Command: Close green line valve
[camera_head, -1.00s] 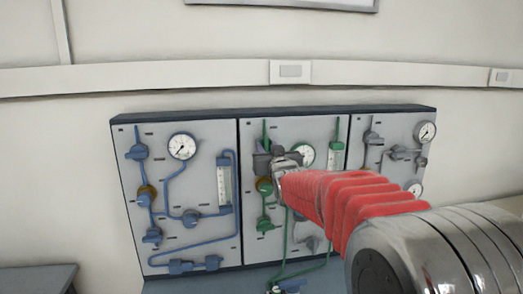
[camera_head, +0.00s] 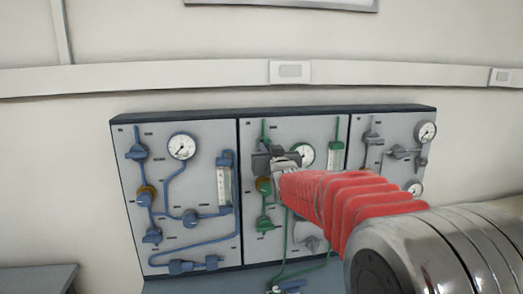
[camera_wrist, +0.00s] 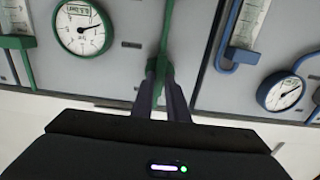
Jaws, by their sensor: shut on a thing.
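The green line runs on the middle panel (camera_head: 285,130). My gripper (camera_head: 264,160) is at the upper left of that panel, in front of the green pipe (camera_head: 264,128). In the wrist view my gripper (camera_wrist: 167,90) has its two dark fingers close together around a green valve (camera_wrist: 158,68) on the vertical green pipe (camera_wrist: 167,30). The fingers are shut on the valve, and they hide most of it. The green line's round gauge (camera_head: 304,155) is just right of the gripper and also shows in the wrist view (camera_wrist: 82,28).
The left panel (camera_head: 205,140) carries blue pipes, valves and a gauge (camera_head: 182,146). The right panel (camera_head: 395,130) has grey fittings and gauges. A lower green valve (camera_head: 265,224) sits below my gripper. A dark table (camera_head: 38,278) stands at the lower left.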

